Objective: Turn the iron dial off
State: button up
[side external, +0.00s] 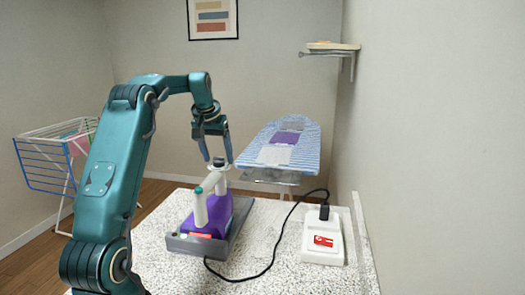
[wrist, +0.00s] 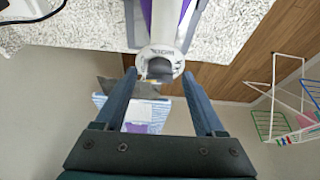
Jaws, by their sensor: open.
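The iron (side external: 207,220), purple and white, rests on a grey stand (side external: 236,232) on the speckled table. The wrist view shows the white end of its handle (wrist: 160,40), with a round dial (wrist: 158,68) ringed by small dark lettering. I cannot read which setting the dial is at. My gripper (side external: 219,163) points down over the top of the iron's handle, its fingers apart. In the wrist view my gripper (wrist: 159,76) has one finger on each side of the dial, with visible gaps. I cannot tell whether the fingertips are level with the dial.
An ironing board (side external: 310,145) with folded cloths stands behind the table. A drying rack (side external: 45,165) stands at the left, and a wall shelf (side external: 332,46) hangs at the back right.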

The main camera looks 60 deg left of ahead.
jog(key=shift+f, duration=0.1)
grip_shut()
jog(key=shift+m, duration=0.3)
jog(key=m+h, duration=0.1)
jog(key=m, duration=0.1)
jog(key=m+t+h, duration=0.1)
jog(key=m, duration=0.2)
jog(key=shift+a, duration=0.2)
jog(key=shift+a+m+h, duration=0.2)
jog(key=shift+m+h, duration=0.7)
jog(key=shift+m, duration=1.4)
jog(key=shift+s+d+m, duration=0.1)
jog(key=shift+m, duration=0.4)
